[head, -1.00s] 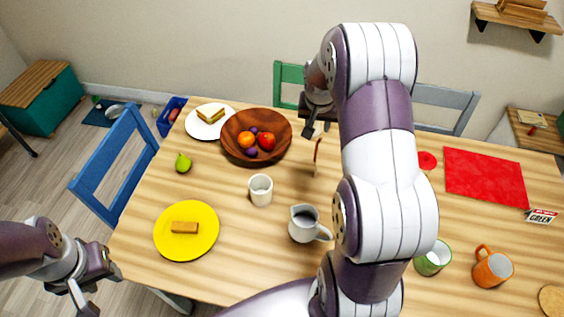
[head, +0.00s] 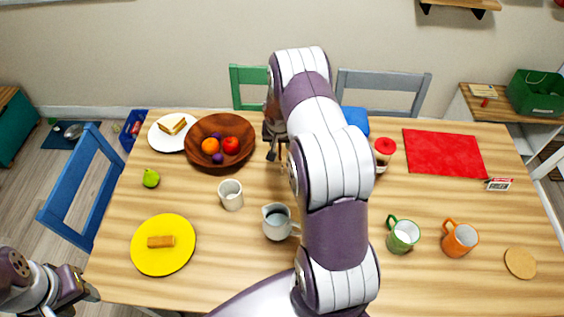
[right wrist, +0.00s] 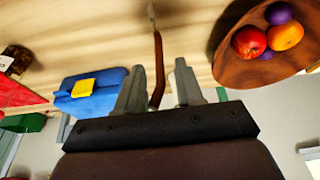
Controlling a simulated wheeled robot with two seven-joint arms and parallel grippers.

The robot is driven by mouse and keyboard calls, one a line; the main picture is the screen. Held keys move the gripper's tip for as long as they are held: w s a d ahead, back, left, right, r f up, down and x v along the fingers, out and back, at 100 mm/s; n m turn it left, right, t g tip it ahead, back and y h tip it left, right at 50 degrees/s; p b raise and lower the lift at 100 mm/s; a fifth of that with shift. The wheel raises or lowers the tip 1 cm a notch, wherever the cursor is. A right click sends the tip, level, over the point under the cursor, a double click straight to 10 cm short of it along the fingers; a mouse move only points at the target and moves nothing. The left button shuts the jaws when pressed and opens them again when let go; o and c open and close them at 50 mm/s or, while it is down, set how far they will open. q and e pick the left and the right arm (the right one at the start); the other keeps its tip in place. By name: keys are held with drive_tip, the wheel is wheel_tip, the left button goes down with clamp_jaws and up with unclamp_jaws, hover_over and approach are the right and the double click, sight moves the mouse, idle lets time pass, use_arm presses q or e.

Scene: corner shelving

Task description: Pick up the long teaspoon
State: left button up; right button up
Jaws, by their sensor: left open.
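The long teaspoon (right wrist: 156,55), thin and brown, lies on the table in the right wrist view. Its near end is between the two fingers of my right gripper (right wrist: 160,68), closer to the left finger in that view. A gap shows between the spoon and the right finger, so the gripper is open around it. In the head view my right gripper (head: 273,153) is low over the table, right of the fruit bowl; the spoon is mostly hidden there by my arm. My left gripper (head: 70,303) is open and empty at the lower left, off the table's edge.
The wooden fruit bowl (head: 190,153), white cup (head: 231,196) and grey jug (head: 276,226) stand near the right arm. A blue item (head: 355,118) and red-lidded jar (head: 384,150) are behind it. Green and orange mugs (head: 403,237) (head: 460,240) stand right.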

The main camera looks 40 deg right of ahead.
clamp_jaws()
